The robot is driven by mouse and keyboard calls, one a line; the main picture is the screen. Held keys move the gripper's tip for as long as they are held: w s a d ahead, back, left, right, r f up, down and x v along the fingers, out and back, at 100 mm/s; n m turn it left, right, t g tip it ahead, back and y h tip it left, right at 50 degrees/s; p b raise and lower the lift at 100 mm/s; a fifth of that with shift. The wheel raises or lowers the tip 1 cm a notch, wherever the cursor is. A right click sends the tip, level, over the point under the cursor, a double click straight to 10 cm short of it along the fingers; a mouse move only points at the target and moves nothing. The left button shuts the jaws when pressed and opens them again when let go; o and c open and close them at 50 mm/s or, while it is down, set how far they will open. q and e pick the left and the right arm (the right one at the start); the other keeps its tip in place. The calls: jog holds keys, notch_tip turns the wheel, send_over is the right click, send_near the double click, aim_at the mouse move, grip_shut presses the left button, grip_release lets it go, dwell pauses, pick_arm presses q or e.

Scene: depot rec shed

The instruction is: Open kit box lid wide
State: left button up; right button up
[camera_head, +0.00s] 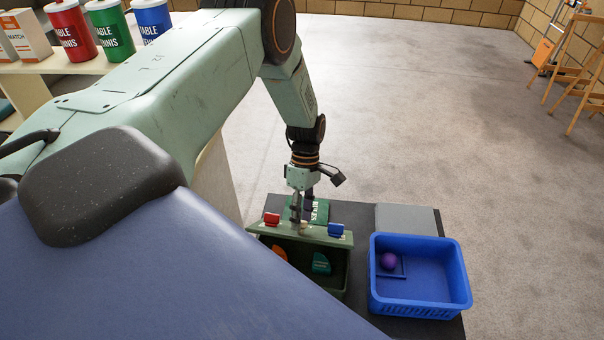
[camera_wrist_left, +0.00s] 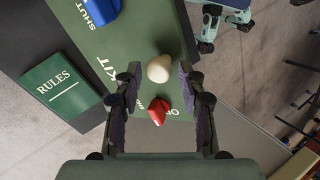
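The lid (camera_wrist_left: 128,35) also fills much of the left wrist view, with a cream knob (camera_wrist_left: 158,68), a red tab (camera_wrist_left: 157,111) and a blue tab (camera_wrist_left: 98,10). My left gripper (camera_head: 303,222) is at the lid; its fingers (camera_wrist_left: 159,78) are spread to either side of the knob, with gaps showing. My right gripper is out of view.
A green RULES book (camera_wrist_left: 62,92) lies beside the lid. Red, green and blue canisters stand on a shelf (camera_head: 50,65) at upper left. Open floor lies beyond.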

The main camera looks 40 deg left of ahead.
pick_arm(q)
jog(key=shift+o, duration=0.5)
jog(key=shift+w, duration=0.1)
jog(key=shift+a+r, duration=0.1)
jog(key=shift+r, duration=0.05)
jog(key=v, duration=1.1)
jog(key=shift+r, duration=0.35)
jog(key=shift+w, duration=0.15)
jog(key=shift+c, duration=0.2)
